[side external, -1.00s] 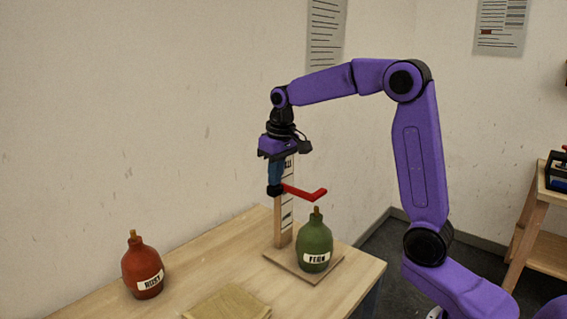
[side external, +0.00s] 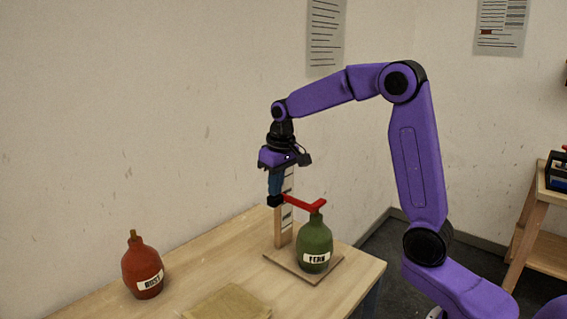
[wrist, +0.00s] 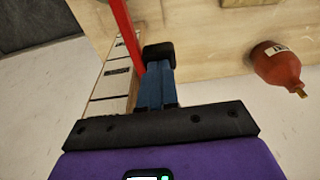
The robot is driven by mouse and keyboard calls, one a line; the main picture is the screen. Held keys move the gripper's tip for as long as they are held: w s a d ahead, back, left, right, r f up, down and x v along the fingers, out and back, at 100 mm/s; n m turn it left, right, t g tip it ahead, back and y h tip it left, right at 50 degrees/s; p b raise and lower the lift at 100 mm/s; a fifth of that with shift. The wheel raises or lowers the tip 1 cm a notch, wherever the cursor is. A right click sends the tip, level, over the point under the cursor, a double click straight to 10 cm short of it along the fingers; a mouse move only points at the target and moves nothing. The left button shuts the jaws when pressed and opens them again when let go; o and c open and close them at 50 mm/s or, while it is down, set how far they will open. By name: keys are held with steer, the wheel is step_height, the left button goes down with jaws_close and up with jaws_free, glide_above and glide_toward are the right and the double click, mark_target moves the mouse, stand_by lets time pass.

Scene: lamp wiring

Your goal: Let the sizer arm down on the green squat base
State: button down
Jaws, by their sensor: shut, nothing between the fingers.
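The green squat base (side external: 315,244), labelled FERN, stands upright on the sizer's square wooden plate (side external: 281,272). The sizer has an upright marked wooden post (side external: 285,228) and a red arm (side external: 302,203) reaching out from a black block (side external: 275,201). The red arm's end is down at the top of the green base's stem and seems to touch it. My gripper (side external: 275,189) points down with its blue fingers shut and empty. Its tips are just at the top of the black block. In the wrist view the fingers (wrist: 156,88) meet the block (wrist: 158,55), beside the red arm (wrist: 124,30).
A rust-red base (side external: 143,270), labelled RUST, stands at the left of the table, well apart. A flat wooden block (side external: 229,303) lies at the front edge of the view. The tabletop (side external: 205,262) between them is clear.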

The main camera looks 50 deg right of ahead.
stand_by(0.6)
step_height(320, 180, up, 16)
steer(key=shift+f, duration=0.15)
stand_by(1.0)
steer(key=s+a+f+n+g, duration=0.1)
steer(key=s+a+f+n, duration=0.5)
steer(key=s+a+f, duration=0.45)
steer(key=s+d+f+n, duration=0.1)
steer(key=s+f+n, duration=0.2)
steer(key=s, duration=0.8)
steer(key=s+f+n, duration=0.3)
steer(key=s+f, duration=0.3)
steer(key=s, duration=0.6)
steer(key=shift+s+d+f+n+g, duration=0.2)
steer(key=shift+s+d+n+g, duration=0.1)
steer(key=shift+d, duration=0.05)
stand_by(1.1)
